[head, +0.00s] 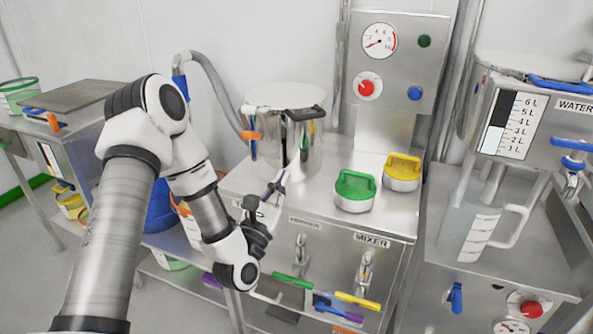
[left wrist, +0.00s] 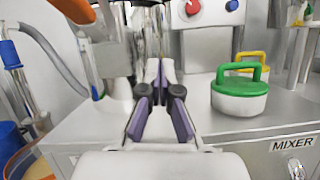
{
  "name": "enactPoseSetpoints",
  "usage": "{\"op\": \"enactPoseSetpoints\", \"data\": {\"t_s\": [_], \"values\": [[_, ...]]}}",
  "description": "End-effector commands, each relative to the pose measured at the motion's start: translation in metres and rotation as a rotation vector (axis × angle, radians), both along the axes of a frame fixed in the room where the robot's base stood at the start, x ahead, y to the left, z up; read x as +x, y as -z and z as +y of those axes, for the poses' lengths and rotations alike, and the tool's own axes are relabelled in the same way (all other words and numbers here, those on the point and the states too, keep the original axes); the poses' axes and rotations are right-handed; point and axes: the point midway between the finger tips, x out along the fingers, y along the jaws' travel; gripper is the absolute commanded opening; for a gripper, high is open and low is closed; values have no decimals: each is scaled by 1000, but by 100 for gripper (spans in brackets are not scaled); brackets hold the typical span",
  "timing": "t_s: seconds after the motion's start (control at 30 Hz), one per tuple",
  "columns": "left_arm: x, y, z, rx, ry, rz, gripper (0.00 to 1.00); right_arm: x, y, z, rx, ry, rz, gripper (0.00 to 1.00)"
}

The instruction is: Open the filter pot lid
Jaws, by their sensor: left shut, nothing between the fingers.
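A shiny steel pot (head: 300,150), which I take to be the filter pot, stands at the back left of the mixer bench. Its flat round lid (head: 282,95) lies level on top, with a dark handle (head: 306,114) at its front edge. Part of the pot also shows in the left wrist view (left wrist: 115,80). My left gripper (head: 276,186) is in front of and below the lid, close above the bench top. Its purple fingers are together with nothing held, pointing toward the pot in the left wrist view (left wrist: 160,75). My right gripper is out of view.
A green-topped canister (head: 355,190) and a yellow-topped one (head: 402,172) stand right of the pot. A grey hose (head: 215,80) runs down to the pot's left, near an orange handle (head: 251,135). The control panel (head: 398,75) rises behind.

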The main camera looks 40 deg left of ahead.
Motion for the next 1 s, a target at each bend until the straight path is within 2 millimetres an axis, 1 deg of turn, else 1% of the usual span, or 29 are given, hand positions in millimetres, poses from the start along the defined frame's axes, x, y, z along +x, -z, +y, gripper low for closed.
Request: {"op": "enactPoseSetpoints", "data": {"t_s": [0.17, 0.57, 0.6, 0.73, 0.83, 1.0], "values": [[16, -12, 2, 6, 2, -2, 0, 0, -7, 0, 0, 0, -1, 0], [94, -43, 17, 5, 2, -1, 0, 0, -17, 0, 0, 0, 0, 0], [91, -54, 15, 2, 2, 1, 0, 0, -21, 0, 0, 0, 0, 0], [88, -72, 12, 3, 3, 2, 0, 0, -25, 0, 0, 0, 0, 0], [87, -77, 11, 4, 3, 5, 0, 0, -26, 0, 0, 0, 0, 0], [87, -78, 10, 4, 3, 5, 0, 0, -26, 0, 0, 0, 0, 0]]}}
